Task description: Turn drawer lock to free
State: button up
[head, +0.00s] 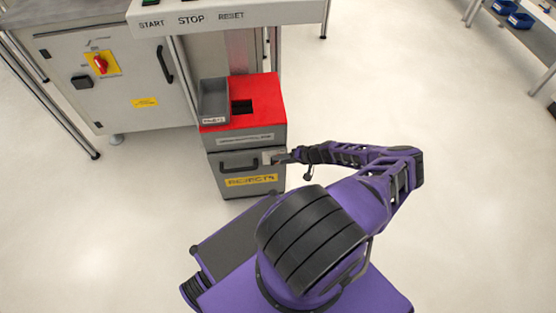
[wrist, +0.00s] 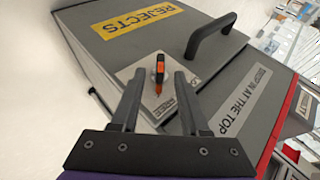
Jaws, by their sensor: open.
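The grey rejects drawer (head: 235,162) is closed, with a black handle and a yellow label reading REJECTS (wrist: 138,30). The drawer lock (wrist: 159,68) is a small black and orange knob on a light plate (wrist: 178,95) at the drawer front's corner. The knob's long side runs roughly up and down in the wrist view. My gripper (wrist: 160,80) is open, with a black finger on each side of the knob in that view; I cannot tell whether they touch it. In the head view my gripper (head: 282,157) is at the drawer front's right end and hides the lock.
The cabinet has a red top (head: 262,90) with a dark opening, and a grey bin (head: 213,100) stands on it. A machine cabinet with a red switch (head: 100,64) is at the left. The black drawer handle (wrist: 208,38) is near my right finger. Open floor lies right.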

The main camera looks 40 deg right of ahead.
jog(key=p+v, duration=0.1)
jog(key=v, duration=1.3)
jog(key=shift+s+r, duration=0.25)
jog(key=shift+s, duration=0.05)
jog(key=shift+w+d, duration=0.1)
jog(key=shift+d, duration=0.05)
